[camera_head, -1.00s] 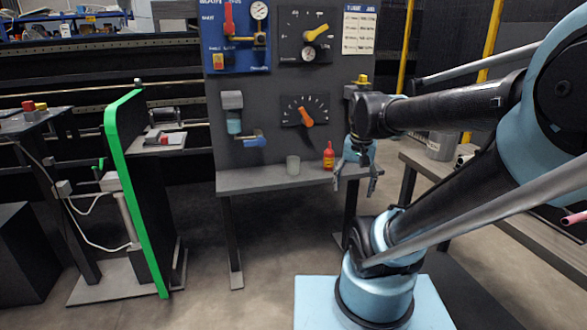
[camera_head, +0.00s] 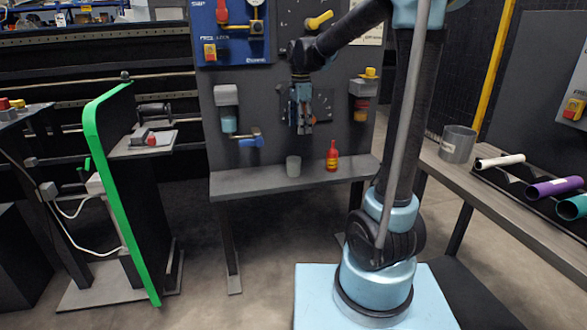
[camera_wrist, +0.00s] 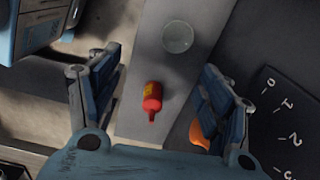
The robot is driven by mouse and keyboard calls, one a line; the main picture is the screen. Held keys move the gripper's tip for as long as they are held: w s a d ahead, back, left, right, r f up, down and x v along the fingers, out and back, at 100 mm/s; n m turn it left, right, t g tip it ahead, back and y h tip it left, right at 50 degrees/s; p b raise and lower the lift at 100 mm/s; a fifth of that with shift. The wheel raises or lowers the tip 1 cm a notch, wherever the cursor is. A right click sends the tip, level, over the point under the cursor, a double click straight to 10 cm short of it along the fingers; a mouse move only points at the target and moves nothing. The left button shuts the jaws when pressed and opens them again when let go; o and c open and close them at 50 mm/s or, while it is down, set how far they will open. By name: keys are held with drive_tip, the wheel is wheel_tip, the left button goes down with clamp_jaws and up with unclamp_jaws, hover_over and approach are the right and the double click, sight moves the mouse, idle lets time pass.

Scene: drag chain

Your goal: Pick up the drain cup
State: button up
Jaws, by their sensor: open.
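The drain cup, a small grey translucent cup (camera_head: 293,166), stands upright on the narrow grey shelf (camera_head: 245,185) below the dark panel. It also shows in the wrist view as a round rim (camera_wrist: 178,37) at the top centre. My gripper (camera_head: 303,131) points down above the shelf, above the cup in the head view and apart from it. In the wrist view the fingers (camera_wrist: 160,82) are spread wide with nothing between them touching. The cup lies beyond the fingertips there.
A red bottle (camera_head: 332,156) stands on the shelf just right of the cup; it shows between the fingers in the wrist view (camera_wrist: 152,98). Valves and dials (camera_head: 318,20) stick out from the panel behind. A side bench at right holds a metal can (camera_head: 457,145) and coloured tubes.

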sight(294, 164)
drive_tip(key=shift+m, duration=0.5)
drive_tip(key=w+f, duration=0.1)
drive_tip(key=f, duration=0.5)
drive_tip(key=a+f, duration=0.1)
drive_tip(key=f, duration=0.5)
drive_tip(key=w+a+f, duration=0.1)
drive_tip(key=f, duration=0.4)
drive_tip(key=shift+w+a+f, duration=0.2)
drive_tip(key=shift+w+f, duration=0.1)
drive_tip(key=shift+f, duration=0.1)
drive_tip(key=c, duration=1.1)
